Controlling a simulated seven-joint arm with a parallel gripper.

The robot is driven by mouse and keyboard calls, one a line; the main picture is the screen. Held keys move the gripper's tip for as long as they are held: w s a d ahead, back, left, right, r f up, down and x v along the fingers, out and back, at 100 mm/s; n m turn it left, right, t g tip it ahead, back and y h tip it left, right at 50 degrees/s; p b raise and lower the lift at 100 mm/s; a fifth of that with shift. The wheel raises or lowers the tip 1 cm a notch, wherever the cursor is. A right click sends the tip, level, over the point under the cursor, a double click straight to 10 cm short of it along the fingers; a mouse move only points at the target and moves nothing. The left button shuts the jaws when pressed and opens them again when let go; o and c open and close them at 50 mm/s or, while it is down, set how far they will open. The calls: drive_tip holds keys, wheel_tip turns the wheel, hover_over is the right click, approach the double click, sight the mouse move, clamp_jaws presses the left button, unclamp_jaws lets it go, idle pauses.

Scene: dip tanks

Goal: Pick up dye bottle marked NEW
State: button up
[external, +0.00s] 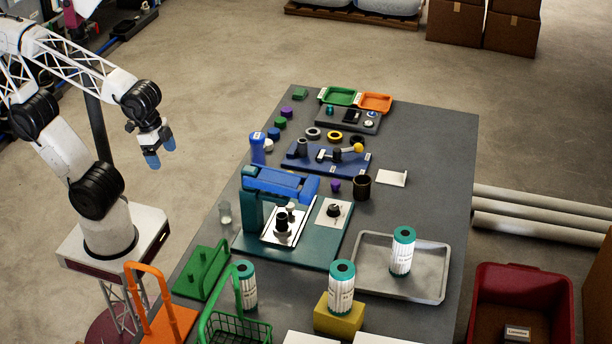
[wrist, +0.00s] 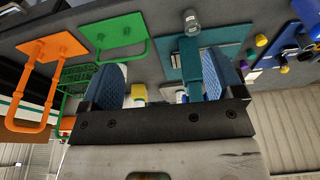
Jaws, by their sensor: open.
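I cannot read NEW on anything in view, so I cannot tell which item is the dye bottle it marks. Three white ribbed cylinders with teal tops show in the external view. One stands by the green basket (external: 247,287), one is on a yellow block (external: 341,290), and one is in a grey tray (external: 402,255). A blue capped bottle (external: 258,150) stands at the table's left edge. A small clear jar (external: 225,214) stands nearer. My gripper (external: 159,151) is open and empty, in the air left of the table; its blue fingers also show in the wrist view (wrist: 163,82).
A teal press (external: 290,260) fills the middle of the table (external: 430,150). A blue fixture board (external: 300,160) and green and orange trays (external: 375,102) lie farther back. An orange frame (external: 150,300) and green rack (external: 205,270) stand at the near left. A red bin (external: 490,290) is at right.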

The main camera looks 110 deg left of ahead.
drive_tip(key=w+a+f+n+t, duration=0.25)
drive_tip(key=w+a+f, duration=0.3)
drive_tip(key=w, duration=0.35)
drive_tip(key=n+t+y, duration=0.5)
drive_tip(key=n+y, duration=0.2)
drive_tip(key=y, duration=0.4)
approach(257, 143)
drive_tip(key=a+f, duration=0.1)
drive_tip(key=a, duration=0.1)
drive_tip(key=a+f, duration=0.1)
drive_tip(key=a, duration=0.1)
drive_tip(key=shift+w+a+f, duration=0.1)
drive_tip(key=shift+a+f, duration=0.15)
drive_tip(key=shift+w, duration=0.15)
drive_tip(key=shift+x, duration=1.2)
drive_tip(key=shift+f, duration=0.1)
drive_tip(key=shift+x, duration=2.55)
drive_tip(key=shift+w+d, duration=0.15)
